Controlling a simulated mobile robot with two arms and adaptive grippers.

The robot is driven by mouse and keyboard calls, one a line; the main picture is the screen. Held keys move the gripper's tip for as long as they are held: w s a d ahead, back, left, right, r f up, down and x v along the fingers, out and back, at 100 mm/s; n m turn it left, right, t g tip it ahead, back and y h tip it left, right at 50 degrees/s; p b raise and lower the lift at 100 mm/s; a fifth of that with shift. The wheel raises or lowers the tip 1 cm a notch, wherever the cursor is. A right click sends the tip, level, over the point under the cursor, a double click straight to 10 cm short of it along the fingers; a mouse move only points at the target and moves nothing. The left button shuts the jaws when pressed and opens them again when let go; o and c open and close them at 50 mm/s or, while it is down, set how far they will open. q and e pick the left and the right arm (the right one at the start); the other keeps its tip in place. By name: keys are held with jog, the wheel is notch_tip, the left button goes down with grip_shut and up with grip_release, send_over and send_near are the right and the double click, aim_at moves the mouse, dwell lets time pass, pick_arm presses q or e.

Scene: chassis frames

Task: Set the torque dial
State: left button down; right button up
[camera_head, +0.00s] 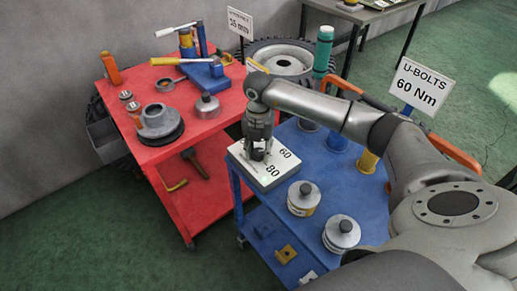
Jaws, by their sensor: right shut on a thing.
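A pale box with a dial face (247,174) sits on the top of the blue cart (352,205), near its left corner. The numbers 60 and 80 show on its top, right of my gripper. My right gripper (258,156) points down onto the box and is shut on the torque dial, which its fingers mostly hide. The dial's pointer and exact setting cannot be made out. A sign (421,88) behind my right arm reads "U-BOLTS 60 Nm". My left gripper is not in view.
Two metal canisters with dark knobs, one nearer the box (303,199) and one to the right (341,234), stand on the blue cart. A red cart (200,143) with tools and metal parts stands at left. A teal bottle (323,50) stands behind my arm.

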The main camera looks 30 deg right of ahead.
aim_at(258, 151)
dwell(0.4)
jog(key=o, duration=1)
jog(key=shift+o, duration=0.2)
jog(key=shift+r, duration=0.1)
notch_tip(258, 151, up, 12)
